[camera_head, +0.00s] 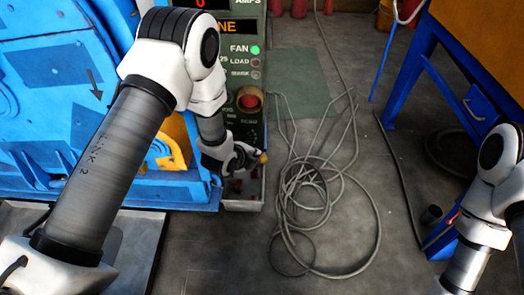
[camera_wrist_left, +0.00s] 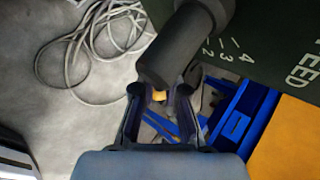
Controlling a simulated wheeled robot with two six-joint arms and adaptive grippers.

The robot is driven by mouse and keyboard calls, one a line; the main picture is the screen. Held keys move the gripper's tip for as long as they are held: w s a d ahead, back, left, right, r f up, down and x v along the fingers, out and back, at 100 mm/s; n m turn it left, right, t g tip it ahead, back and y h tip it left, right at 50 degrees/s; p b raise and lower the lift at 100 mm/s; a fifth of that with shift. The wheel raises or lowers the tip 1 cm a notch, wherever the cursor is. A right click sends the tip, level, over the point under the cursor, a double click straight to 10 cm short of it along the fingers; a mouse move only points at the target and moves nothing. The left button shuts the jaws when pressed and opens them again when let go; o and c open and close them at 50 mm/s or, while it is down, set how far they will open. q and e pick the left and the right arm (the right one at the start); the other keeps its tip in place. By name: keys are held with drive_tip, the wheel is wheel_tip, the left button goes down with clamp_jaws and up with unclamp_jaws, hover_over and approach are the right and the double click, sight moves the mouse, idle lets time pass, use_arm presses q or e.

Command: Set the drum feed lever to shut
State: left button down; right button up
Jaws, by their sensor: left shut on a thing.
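My left gripper (camera_head: 240,160) is at the lower front of the green control panel (camera_head: 241,50). In the left wrist view its two fingers (camera_wrist_left: 162,105) are closed around the end of a dark grey, thick lever (camera_wrist_left: 172,55). A small yellow-orange piece (camera_wrist_left: 159,96) shows between the fingers. The panel (camera_wrist_left: 280,45) beside the lever carries the marks 1 to 4 and part of the word FEED. The shut mark is not readable, so the lever's setting cannot be told. My right arm is at the right edge, but its gripper is out of view.
A big blue machine (camera_head: 50,110) fills the left. Coiled grey cable (camera_head: 318,190) lies on the floor right of the panel. A blue-legged bench (camera_head: 407,70) stands at the right.

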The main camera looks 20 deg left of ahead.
use_arm(q)
drive_tip(key=shift+a+f+m+y, duration=0.15)
drive_tip(key=shift+f+m+y, duration=0.15)
drive_tip(key=shift+y, duration=0.3)
drive_tip(key=shift+s+a+f+m+g+y+p, duration=0.1)
drive_tip(key=shift+a+f+m+g+y+p, duration=0.25)
drive_tip(key=shift+y, duration=0.35)
use_arm(e)
drive_tip(key=shift+d+r, duration=0.4)
drive_tip(key=shift+d, duration=0.05)
use_arm(q)
drive_tip(key=shift+d, duration=0.1)
drive_tip(key=c, duration=1.2)
unclamp_jaws()
drive_tip(key=v, duration=1.2)
